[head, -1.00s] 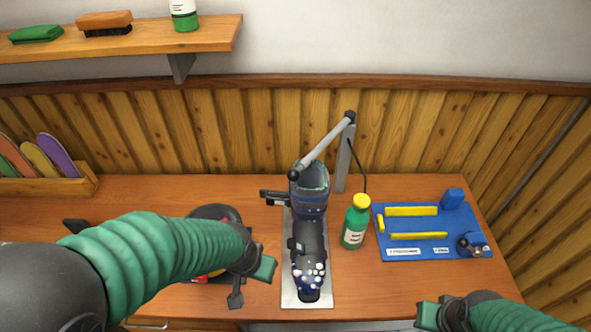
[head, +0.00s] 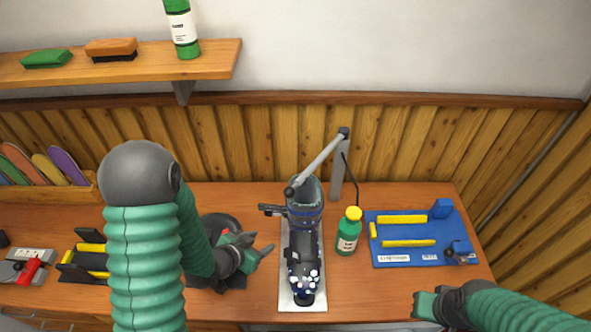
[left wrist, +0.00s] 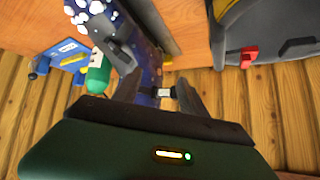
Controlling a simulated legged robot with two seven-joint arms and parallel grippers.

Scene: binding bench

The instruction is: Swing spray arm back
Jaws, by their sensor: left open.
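The grey spray arm (head: 318,162) hangs from the top of an upright post (head: 337,180) at the back of the bench. It slants down to the left, its free end over the open top of a dark boot (head: 303,230). The boot stands on a metal plate (head: 287,293), with white dots on its toe. My left gripper (head: 266,252) is open and empty, left of the boot and well below the spray arm. In the left wrist view its open fingers (left wrist: 152,74) show before the boot. My right gripper (head: 426,304) is low on the right; its jaws are unclear.
A green bottle (head: 348,232) with a yellow cap stands just right of the boot. A blue tray (head: 410,253) lies further right. A black round thing (head: 222,222) sits behind my left forearm. A shelf (head: 215,60) crosses the upper left.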

